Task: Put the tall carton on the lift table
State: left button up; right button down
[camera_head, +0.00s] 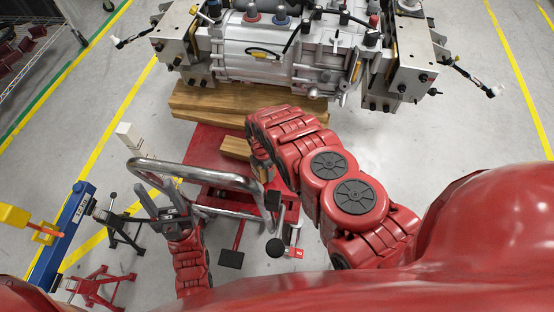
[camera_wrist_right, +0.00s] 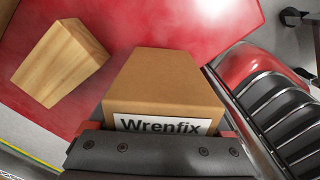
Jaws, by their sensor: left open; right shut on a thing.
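In the right wrist view, a brown carton (camera_wrist_right: 165,82) with a white "Wrenfix" label sits in my right gripper (camera_wrist_right: 155,140), which is shut on it. The red top of the lift table (camera_wrist_right: 190,25) lies behind the carton; I cannot tell whether they touch. In the head view, the lift table (camera_head: 206,147) stands below the engine, and my right arm hides most of the right gripper and carton. My left gripper (camera_head: 153,204) is open beside the table's curved metal push handle (camera_head: 220,181); contact between them is unclear.
A wooden block (camera_wrist_right: 60,62) lies on the lift table, left of the carton. Wooden beams (camera_head: 220,105) lie under the silver engine unit (camera_head: 285,50) on its fixture. A white upright box (camera_head: 129,135), a blue post (camera_head: 72,225) and a red stand (camera_head: 100,285) are at left.

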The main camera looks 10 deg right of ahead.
send_over(278, 172)
jog(key=shift+d+f, duration=0.1)
jog(key=shift+f, duration=0.1)
jog(key=shift+s+f, duration=0.15)
jog(key=shift+f, duration=0.3)
jog(key=shift+f+b, duration=0.35)
jog(key=shift+f, duration=0.25)
jog(key=shift+f+b, duration=0.7)
jog(key=shift+f, duration=0.15)
jog(key=shift+r, duration=0.1)
